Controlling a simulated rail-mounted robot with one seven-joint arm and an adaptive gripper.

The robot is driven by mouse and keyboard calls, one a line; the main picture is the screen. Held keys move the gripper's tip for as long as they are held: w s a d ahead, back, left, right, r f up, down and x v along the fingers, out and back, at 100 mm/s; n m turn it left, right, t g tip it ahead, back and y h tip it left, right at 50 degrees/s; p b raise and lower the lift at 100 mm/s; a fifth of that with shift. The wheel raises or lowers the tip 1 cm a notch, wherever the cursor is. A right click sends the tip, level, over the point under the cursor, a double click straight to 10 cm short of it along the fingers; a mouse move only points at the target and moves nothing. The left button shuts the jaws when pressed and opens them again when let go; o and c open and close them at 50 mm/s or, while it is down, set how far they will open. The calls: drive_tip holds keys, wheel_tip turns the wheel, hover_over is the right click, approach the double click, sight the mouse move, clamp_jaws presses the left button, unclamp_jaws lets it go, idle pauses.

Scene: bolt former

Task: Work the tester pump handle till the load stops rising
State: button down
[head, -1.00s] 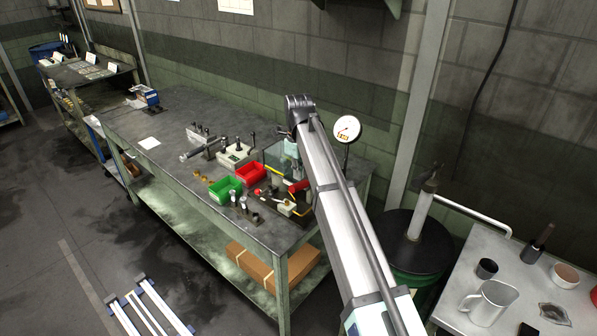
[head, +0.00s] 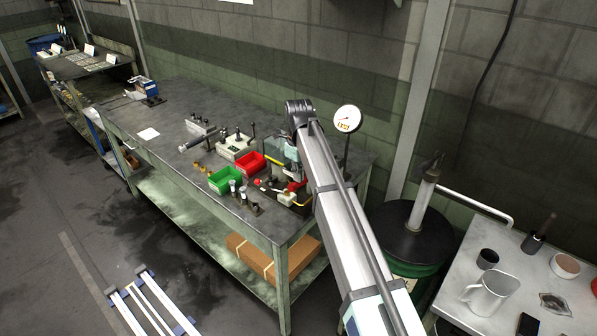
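The tester stands at the near right end of the workbench, partly hidden behind my arm. Its round white dial gauge (head: 347,118) shows on a stalk right of my arm; the needle reading is too small to tell. A red part (head: 296,186) of the small assembly shows just left of my arm, with a pale and yellow piece (head: 288,198) below it. I cannot tell which part is the pump handle. My arm reaches from the lower right up to a dark joint above the bench. My gripper is hidden behind the arm, so its hold cannot be seen.
A green drum (head: 415,240) and a side table (head: 470,260) with a jug (head: 490,296) stand right.

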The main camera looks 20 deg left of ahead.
wheel_tip(320, 180, down, 6)
drive_tip(key=shift+f+b, duration=0.2)
drive_tip(key=shift+b, duration=0.6)
idle(0.4)
drive_tip(key=shift+r+p, duration=3)
drive_tip(key=shift+r, duration=2.7)
